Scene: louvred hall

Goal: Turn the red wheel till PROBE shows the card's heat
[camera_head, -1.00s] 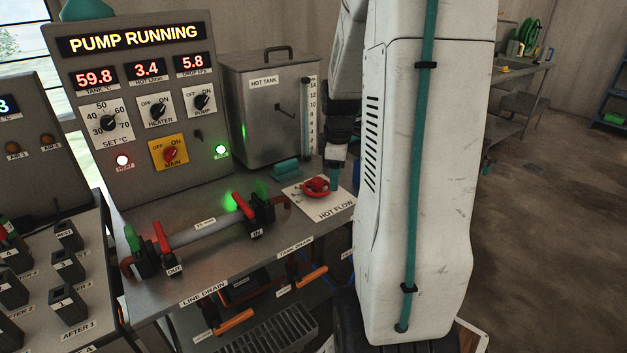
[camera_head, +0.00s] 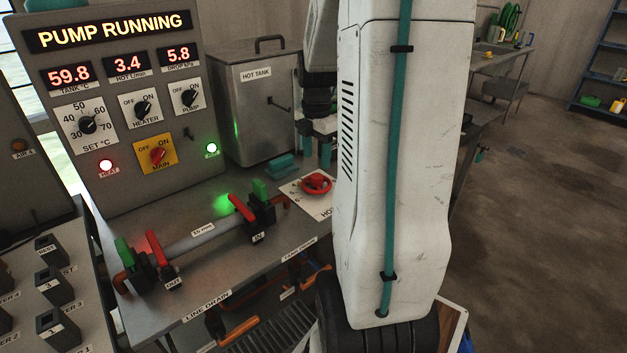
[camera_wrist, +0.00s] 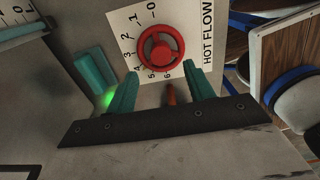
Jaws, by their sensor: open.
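The red wheel (camera_head: 316,183) sits on a white dial plate marked HOT FLOW on the metal bench. In the wrist view the red wheel (camera_wrist: 160,53) lies just beyond my gripper (camera_wrist: 165,82), whose two teal fingers are apart with nothing between them. The dial numbers from 0 to 6 show around the wheel. In the head view my gripper (camera_head: 316,140) is above and behind the wheel, partly hidden by my arm. The panel reads PUMP RUNNING (camera_head: 108,33), with 59.8, HOT L/min 3.4 (camera_head: 124,62) and 5.8. No PROBE display or card can be made out.
A grey hot tank (camera_head: 250,105) stands behind the wheel. A pipe with red-handled valves (camera_head: 240,208) crosses the bench to its left. A teal block (camera_head: 282,167) lies by the tank. A wooden board and white-seated stools (camera_wrist: 290,55) show at the right in the wrist view.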

